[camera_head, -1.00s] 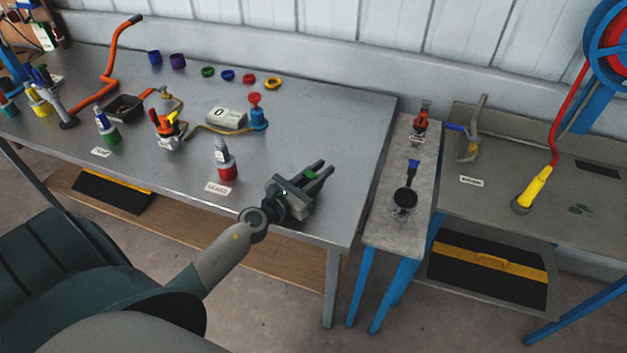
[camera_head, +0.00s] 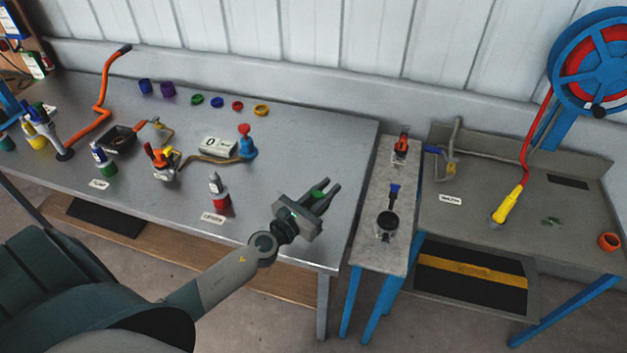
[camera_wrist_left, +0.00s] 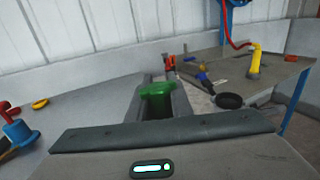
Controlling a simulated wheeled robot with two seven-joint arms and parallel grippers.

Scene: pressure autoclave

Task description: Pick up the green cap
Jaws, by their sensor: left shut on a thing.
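My left gripper (camera_head: 323,194) is shut on the green cap (camera_wrist_left: 157,92). It holds the cap above the right front part of the grey metal table (camera_head: 300,150). In the left wrist view the cap sits between the two fingers, its rounded top showing and its lower part hidden. My right gripper is not in view.
Several coloured rings, including a yellow one (camera_head: 261,110), lie at the table's back. A red-based bottle (camera_head: 219,195) stands left of the gripper. A narrow bench (camera_head: 378,195) holds a dark round cup (camera_head: 386,226). A grey workbench (camera_head: 520,225) stands further right.

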